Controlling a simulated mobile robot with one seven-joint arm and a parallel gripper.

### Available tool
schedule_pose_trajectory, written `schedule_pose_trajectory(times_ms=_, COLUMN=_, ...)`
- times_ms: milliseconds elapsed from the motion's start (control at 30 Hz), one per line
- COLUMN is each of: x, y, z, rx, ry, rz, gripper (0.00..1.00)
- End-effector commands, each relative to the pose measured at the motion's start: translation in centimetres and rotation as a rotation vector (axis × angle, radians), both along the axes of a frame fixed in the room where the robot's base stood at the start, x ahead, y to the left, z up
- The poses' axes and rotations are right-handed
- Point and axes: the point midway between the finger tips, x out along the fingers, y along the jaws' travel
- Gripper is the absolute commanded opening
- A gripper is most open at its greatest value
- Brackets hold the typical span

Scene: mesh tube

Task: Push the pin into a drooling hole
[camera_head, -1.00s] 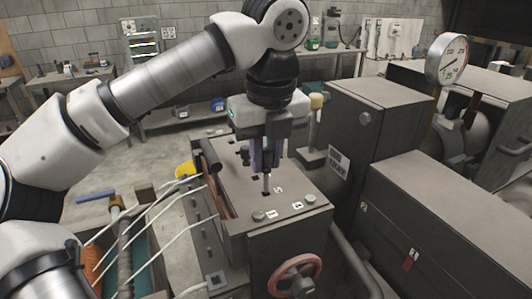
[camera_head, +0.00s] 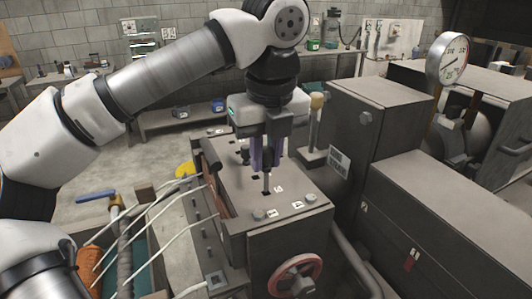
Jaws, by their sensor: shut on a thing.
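My gripper (camera_head: 266,165) points straight down over the grey machine top, its purple-tinted fingers shut on a thin pin (camera_head: 266,183). The pin stands upright below the fingers, and its lower end is at a dark square hole (camera_head: 266,193) in the top. I cannot tell how deep it sits in that hole. Other dark holes (camera_head: 256,177) lie behind it, near a dark peg (camera_head: 245,156) standing in the top. Small white labels with numbers (camera_head: 278,189) lie beside the holes.
A tall grey box (camera_head: 375,115) with a white label stands right of the gripper. A pressure gauge (camera_head: 448,60) rises at the far right. Pale hoses (camera_head: 150,225) run along the left.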

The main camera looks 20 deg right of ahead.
Motion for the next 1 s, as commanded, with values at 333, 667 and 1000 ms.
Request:
schedule_pose_trajectory(times_ms=333, x=0.01, y=0.0, z=-0.04, rx=0.0, ry=0.0, rz=0.0, gripper=0.0)
schedule_pose_trajectory(times_ms=667, x=0.01, y=-0.01, z=-0.42, rx=0.0, ry=0.0, rz=0.0, gripper=0.0)
schedule_pose_trajectory(times_ms=1000, x=0.01, y=-0.01, z=-0.83, rx=0.0, ry=0.0, rz=0.0, gripper=0.0)
